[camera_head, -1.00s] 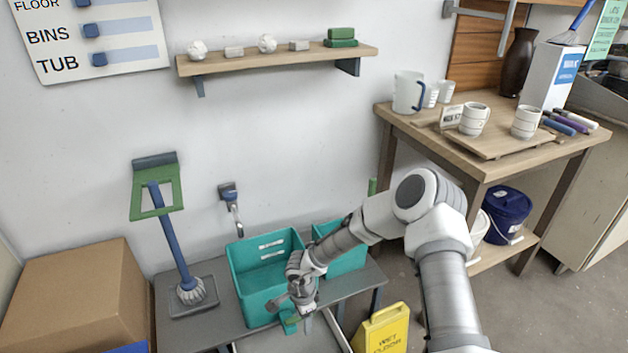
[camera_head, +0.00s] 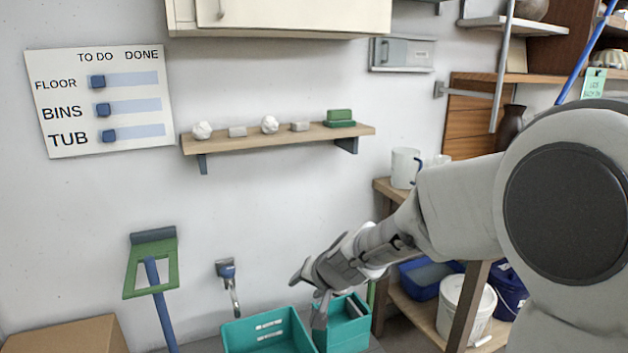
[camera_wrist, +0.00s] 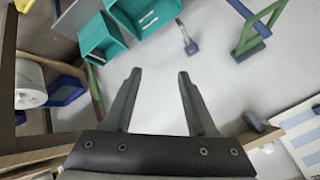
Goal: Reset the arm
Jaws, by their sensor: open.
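My gripper (camera_head: 308,302) is at the end of my arm, in front of the wall and above the teal bins in the head view. Its two fingers are spread apart. In the wrist view, the gripper (camera_wrist: 160,74) has bare wall between its fingertips and holds nothing. My arm reaches in from the right of the head view, bent, its large pale joint close to the camera and hiding much of the right side.
Two teal bins, the left (camera_head: 268,334) and the right (camera_head: 345,325), stand below my gripper. A wall shelf (camera_head: 280,138) with small items is above it. A wooden table (camera_head: 390,190) with a white pitcher (camera_head: 404,167) stands right, a white bucket (camera_head: 466,308) below.

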